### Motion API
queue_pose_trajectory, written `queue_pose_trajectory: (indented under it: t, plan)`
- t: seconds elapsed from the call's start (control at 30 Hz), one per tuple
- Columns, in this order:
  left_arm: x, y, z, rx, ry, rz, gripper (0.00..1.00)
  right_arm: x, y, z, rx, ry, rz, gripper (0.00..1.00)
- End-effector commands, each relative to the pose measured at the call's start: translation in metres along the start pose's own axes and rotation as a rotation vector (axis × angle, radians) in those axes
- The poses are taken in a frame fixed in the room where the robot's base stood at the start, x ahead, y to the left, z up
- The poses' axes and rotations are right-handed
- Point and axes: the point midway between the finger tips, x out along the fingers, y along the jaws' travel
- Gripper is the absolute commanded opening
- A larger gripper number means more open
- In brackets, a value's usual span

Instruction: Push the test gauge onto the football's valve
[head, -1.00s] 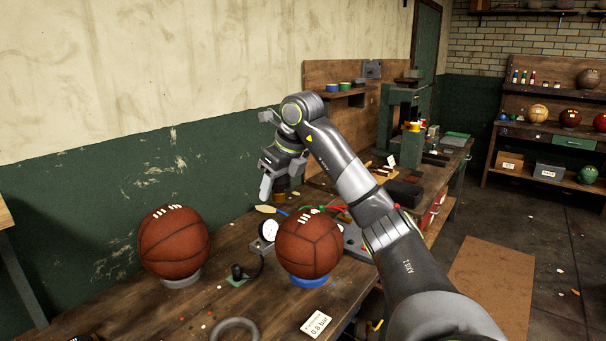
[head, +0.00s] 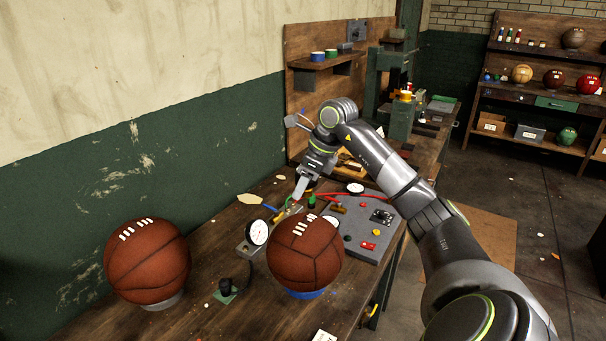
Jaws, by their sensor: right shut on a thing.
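The test gauge (head: 257,232) has a round white dial facing me and lies on a small grey rest on the bench, left of the near football. My right gripper (head: 297,196) points down behind the dial, shut on the gauge's brass-coloured body; the exact contact is small and partly hidden. The brown leather football (head: 305,252) with white laces sits on a blue ring (head: 306,294), right of the gauge and apart from it. I cannot make out its valve. My left gripper is out of view.
A second brown ball (head: 148,262) stands on a pale ring at left. A black fitting with a hose (head: 227,288) lies in front of the gauge. A grey panel (head: 372,215) with dials and coloured parts lies behind the football.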

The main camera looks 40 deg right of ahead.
Motion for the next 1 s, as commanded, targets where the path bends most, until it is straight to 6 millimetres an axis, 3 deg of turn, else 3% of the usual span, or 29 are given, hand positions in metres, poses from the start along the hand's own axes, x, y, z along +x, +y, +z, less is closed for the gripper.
queue_pose_trajectory:
  t: [0.1, 0.23, 0.5, 0.7, 1.0]
  plan:
    - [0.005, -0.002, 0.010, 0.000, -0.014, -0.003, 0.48, 0.008, 0.000, -0.003, 0.001, 0.000, 0.000, 0.29]
    - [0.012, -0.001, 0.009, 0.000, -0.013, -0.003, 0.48, 0.017, 0.000, -0.007, 0.003, 0.001, 0.000, 0.29]
    - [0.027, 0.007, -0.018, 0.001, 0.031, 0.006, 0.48, 0.040, 0.000, -0.017, 0.004, 0.001, -0.001, 0.29]
    - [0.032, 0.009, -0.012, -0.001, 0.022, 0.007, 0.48, 0.051, 0.000, -0.021, 0.004, 0.001, -0.001, 0.29]
    - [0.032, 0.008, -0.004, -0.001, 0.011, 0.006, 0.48, 0.052, 0.000, -0.022, 0.004, 0.001, -0.001, 0.29]
